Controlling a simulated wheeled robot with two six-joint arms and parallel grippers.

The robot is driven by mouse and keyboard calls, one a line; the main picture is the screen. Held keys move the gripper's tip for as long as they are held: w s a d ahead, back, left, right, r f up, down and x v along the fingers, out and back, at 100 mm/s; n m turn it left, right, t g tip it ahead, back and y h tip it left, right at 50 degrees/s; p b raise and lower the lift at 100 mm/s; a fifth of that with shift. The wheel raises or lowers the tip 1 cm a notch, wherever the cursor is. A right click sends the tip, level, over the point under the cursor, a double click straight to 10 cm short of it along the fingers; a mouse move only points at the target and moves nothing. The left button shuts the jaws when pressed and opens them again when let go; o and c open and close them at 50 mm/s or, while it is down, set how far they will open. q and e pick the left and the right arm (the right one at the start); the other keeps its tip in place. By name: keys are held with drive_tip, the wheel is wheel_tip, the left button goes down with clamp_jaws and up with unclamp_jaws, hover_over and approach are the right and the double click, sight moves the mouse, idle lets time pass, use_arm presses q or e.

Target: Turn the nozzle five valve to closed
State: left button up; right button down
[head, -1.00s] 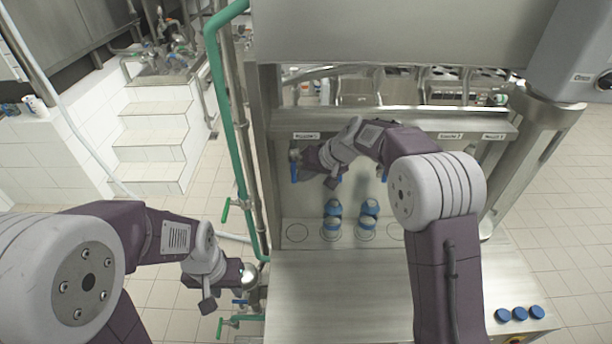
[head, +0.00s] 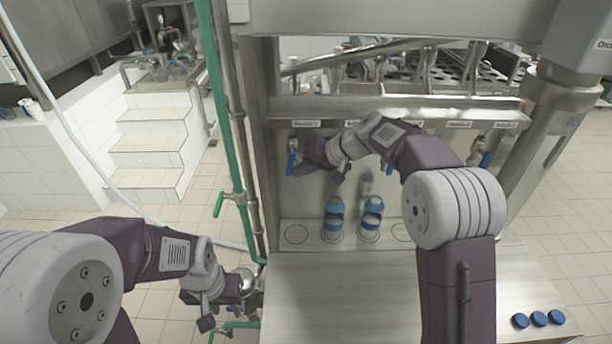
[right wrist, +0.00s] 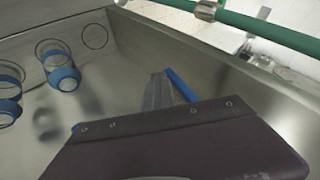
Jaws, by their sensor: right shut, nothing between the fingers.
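A valve with a blue handle (head: 291,163) hangs under the leftmost nozzle label (head: 305,124) in the head view. The label's number is too small to read surely. My right gripper (head: 308,163) is shut and empty just right of this handle; I cannot tell whether they touch. Another blue valve handle (head: 485,159) hangs at the far right. My left gripper (head: 225,301) is low at the left near green-handled pipework; its jaws are unclear.
Two blue-topped cups (head: 334,220) (head: 372,218) stand on the filler's rear ledge, below my right arm. The steel worktop (head: 340,300) in front is clear. Several blue caps (head: 538,319) lie at the front right. A green pipe (head: 219,110) runs up the left side.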

drive_tip(key=shift+a+b, duration=0.1)
drive_tip(key=shift+b, duration=0.3)
drive_tip(key=shift+y, duration=0.3)
drive_tip(key=y+b, duration=0.2)
drive_tip(key=b, duration=0.4)
drive_tip(key=a+m+y+b, duration=0.1)
drive_tip(key=y+b, duration=0.1)
drive_tip(key=b, duration=0.4)
drive_tip(key=a+m+t+y+b, duration=0.1)
drive_tip(key=y+b, duration=0.1)
drive_tip(key=b, duration=0.5)
drive_tip(key=shift+a+f+y, duration=0.2)
drive_tip(key=shift+f+y, duration=0.1)
drive_tip(key=shift+f, duration=0.1)
drive_tip(key=y+b, duration=0.1)
drive_tip(key=b, duration=0.2)
drive_tip(key=a+m+t+y+b, duration=0.1)
drive_tip(key=b, duration=0.3)
drive_tip(key=shift+r, duration=0.15)
drive_tip(key=shift+a+r+t+y+b, duration=0.15)
drive_tip(key=shift+r+t+y+b, duration=0.15)
drive_tip(key=shift+y+b, duration=0.45)
drive_tip(key=shift+a+b, duration=0.2)
drive_tip(key=shift+b, duration=0.15)
idle(2.5)
drive_tip(key=shift+d, duration=0.1)
